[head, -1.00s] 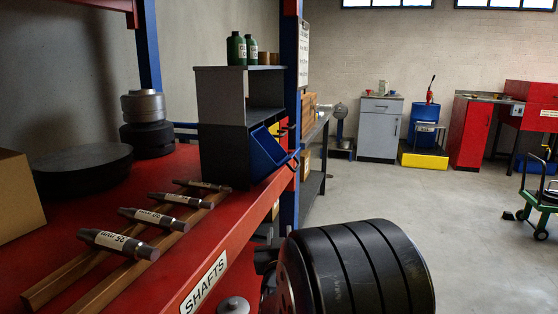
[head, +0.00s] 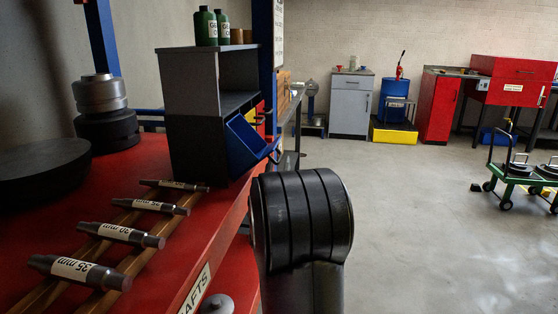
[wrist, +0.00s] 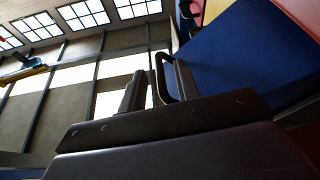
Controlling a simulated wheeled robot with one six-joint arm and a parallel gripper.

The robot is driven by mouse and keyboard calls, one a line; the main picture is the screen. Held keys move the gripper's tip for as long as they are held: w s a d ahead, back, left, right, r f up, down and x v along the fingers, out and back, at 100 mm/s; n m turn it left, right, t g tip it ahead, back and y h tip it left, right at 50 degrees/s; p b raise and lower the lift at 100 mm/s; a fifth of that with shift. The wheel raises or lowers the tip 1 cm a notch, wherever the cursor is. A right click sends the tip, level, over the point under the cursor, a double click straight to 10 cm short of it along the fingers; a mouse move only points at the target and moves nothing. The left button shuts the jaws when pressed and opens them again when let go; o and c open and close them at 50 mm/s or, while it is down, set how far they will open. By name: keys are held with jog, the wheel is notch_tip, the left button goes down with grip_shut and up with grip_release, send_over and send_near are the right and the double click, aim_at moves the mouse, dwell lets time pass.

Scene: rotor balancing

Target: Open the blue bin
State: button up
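The blue bin (head: 246,138) sits in the dark cabinet on the red shelf, its slanted front facing right, with a dark handle (head: 271,155) on it. In the wrist view the blue bin (wrist: 235,55) fills the upper right, and its black loop handle (wrist: 161,75) stands out from it. My gripper (wrist: 158,88) is open, with one finger on each side of the handle bar. A gap shows between the left finger and the bar; contact on the right side is unclear. In the head view my gripper is hidden behind my arm.
A yellow bin (head: 260,113) is beside the blue one, partly hidden. Labelled shafts (head: 120,235) lie on wooden rails on the red shelf (head: 150,168). Green bottles (head: 206,27) stand on the cabinet (head: 190,80). A green cart (head: 518,175) is at right; the floor between is clear.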

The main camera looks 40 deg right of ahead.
jog(key=shift+x, duration=1.15)
jog(key=shift+c, duration=0.3)
grip_shut()
